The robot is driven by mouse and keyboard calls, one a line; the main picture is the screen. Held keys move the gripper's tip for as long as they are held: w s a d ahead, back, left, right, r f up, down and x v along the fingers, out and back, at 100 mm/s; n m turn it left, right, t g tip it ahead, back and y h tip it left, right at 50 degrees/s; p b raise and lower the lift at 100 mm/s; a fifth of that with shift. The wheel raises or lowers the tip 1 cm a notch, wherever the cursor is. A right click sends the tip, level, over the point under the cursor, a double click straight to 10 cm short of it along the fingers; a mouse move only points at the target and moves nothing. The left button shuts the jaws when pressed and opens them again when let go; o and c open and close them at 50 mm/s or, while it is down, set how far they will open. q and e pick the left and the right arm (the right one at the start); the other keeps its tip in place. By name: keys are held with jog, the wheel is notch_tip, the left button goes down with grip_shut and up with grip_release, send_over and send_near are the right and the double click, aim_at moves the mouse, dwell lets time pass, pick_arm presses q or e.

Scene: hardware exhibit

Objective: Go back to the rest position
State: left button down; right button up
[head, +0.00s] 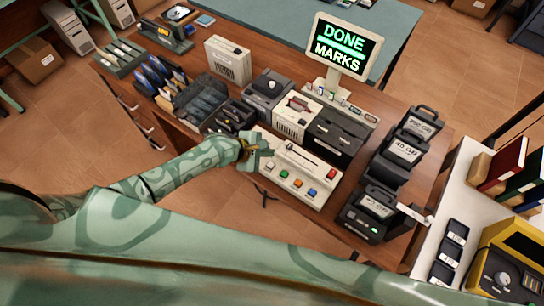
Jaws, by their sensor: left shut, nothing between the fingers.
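My left arm comes in from the left, and my left gripper (264,149) is over the back left corner of a cream control box (318,188). The gripper is shut with nothing between its fingers. I cannot tell whether it touches the box. The box has a slider and several coloured buttons, among them red, orange, blue and green. My right gripper is not in view.
A screen (344,47) reading "DONE MARKS" stands at the back of the wooden desk (283,73). Drives and devices crowd the desk. Black units with labels such as "40 GB" (403,152) stand to the right. A white table (462,192) holds binders and a yellow device (505,272).

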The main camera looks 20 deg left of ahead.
pick_arm(q)
jog(key=s+d+r+m+y, duration=0.1)
jog(key=s+d+r+m, duration=0.1)
jog(key=s+m, duration=0.3)
jog(key=s+d+r+m, duration=0.1)
jog(key=s+r+m, duration=0.2)
jog(key=m, duration=0.5)
jog(key=s+a+r+m+y, duration=0.5)
jog(key=a+r+m, duration=0.15)
jog(key=a, duration=0.35)
jog(key=s+a+r+m+y, duration=0.5)
jog(key=s+a+r+m, duration=0.15)
jog(key=a, duration=0.25)
jog(key=s+d+f+n+g+h+b, duration=0.15)
jog(key=f+b, duration=0.25)
jog(key=f, duration=1.3)
jog(key=s+d+f+g+h+b, duration=0.1)
jog(key=s+d+f+h+b, duration=0.2)
jog(key=f, duration=1.4)
jog(key=s+f+n+g+b, duration=0.2)
jog(key=s+f+b, duration=0.4)
jog(key=s+f, duration=1.2)
notch_tip(320, 180, down, 4)
jog(key=shift+s+d+r+n+g+b, duration=0.15)
jog(key=shift+s+n+g+b, duration=0.25)
jog(key=shift+g, duration=0.15)
